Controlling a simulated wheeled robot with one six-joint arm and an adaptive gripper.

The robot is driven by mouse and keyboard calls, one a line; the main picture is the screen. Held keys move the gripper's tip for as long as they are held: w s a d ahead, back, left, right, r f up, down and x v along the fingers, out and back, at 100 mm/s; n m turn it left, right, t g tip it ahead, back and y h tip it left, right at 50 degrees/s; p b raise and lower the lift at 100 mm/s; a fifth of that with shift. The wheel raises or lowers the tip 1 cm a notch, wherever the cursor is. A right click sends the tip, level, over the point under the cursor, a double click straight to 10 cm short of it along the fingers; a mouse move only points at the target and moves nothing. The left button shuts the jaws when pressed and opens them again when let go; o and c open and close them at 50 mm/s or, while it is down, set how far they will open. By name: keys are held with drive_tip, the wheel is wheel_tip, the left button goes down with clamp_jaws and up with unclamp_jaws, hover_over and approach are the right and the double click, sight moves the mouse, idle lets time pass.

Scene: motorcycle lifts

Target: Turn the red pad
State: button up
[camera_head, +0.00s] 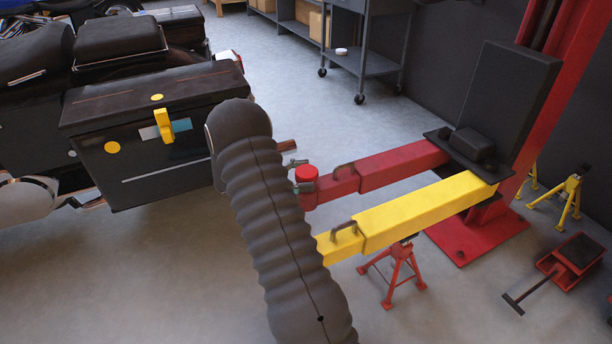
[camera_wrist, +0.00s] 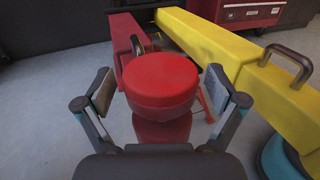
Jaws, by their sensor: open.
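The red pad (camera_wrist: 160,78) is a round red disc on top of a short red post at the end of the red lift arm. In the wrist view my gripper (camera_wrist: 162,92) is open, with one finger on each side of the pad. Gaps show between both fingers and the pad's rim, so it is not gripped. In the head view the red pad (camera_head: 306,173) shows just right of my dark ribbed arm. Parts of my gripper (camera_head: 297,175) show beside it, and my arm hides the rest.
The red lift arm (camera_head: 405,164) and the yellow lift arm (camera_head: 430,208) run to the red lift column. A red jack stand (camera_head: 395,272) stands under the yellow arm. A motorcycle with a black case (camera_head: 150,165) is at left. A wheeled cart (camera_head: 372,45) stands behind.

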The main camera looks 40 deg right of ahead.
drive_tip(key=c, duration=1.2)
drive_tip(key=shift+o, duration=0.2)
drive_tip(key=shift+t, duration=0.3)
drive_tip(key=shift+r+n+t+h+p, duration=0.15)
drive_tip(key=shift+n+t+h+p, duration=0.55)
drive_tip(key=shift+n+t+p, duration=0.3)
drive_tip(key=n+t+h, duration=0.1)
drive_tip(key=n+t, duration=0.1)
drive_tip(key=t, duration=0.1)
drive_tip(key=shift+s+n+t+p, duration=0.1)
drive_tip(key=shift+n+t+p, duration=0.2)
drive_tip(key=shift+t+p, duration=0.1)
drive_tip(key=n+t, duration=0.1)
drive_tip(key=t, duration=0.1)
drive_tip(key=n+t, duration=0.1)
drive_tip(key=t, duration=0.1)
drive_tip(key=n+t, duration=0.2)
drive_tip(key=shift+f+b, duration=0.35)
drive_tip(key=shift+n+t+y+b, duration=0.35)
drive_tip(key=shift+n+t, duration=0.45)
drive_tip(key=shift+t, duration=0.7)
drive_tip(key=shift+n+t, duration=0.3)
drive_tip(key=shift+t, duration=0.1)
